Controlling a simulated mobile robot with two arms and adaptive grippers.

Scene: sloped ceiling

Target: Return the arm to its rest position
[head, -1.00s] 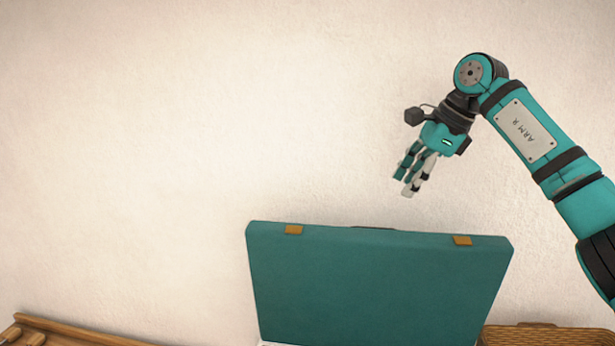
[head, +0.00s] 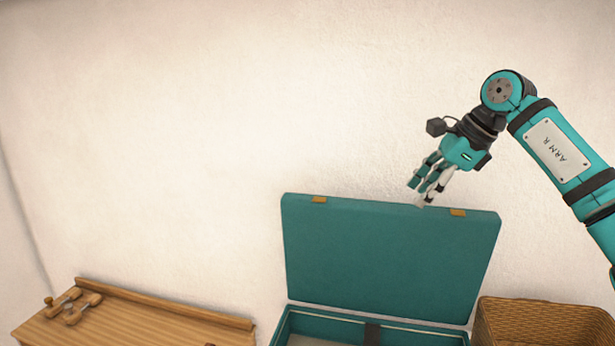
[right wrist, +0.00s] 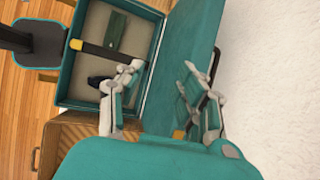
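My right arm comes in from the right in the head view, bent at a high joint. Its teal gripper (head: 424,195) points down and left, with the fingertips in front of the top edge of the teal case's raised lid (head: 390,255). In the right wrist view the fingers of the right gripper (right wrist: 160,85) stand apart with nothing between them. The open case (right wrist: 75,98) lies beyond them. My left gripper is in neither view.
A wicker basket (head: 540,325) stands right of the case. In the wrist view the case holds a green flat item (right wrist: 117,32) and a dark object (right wrist: 100,80). Bare wall is behind.

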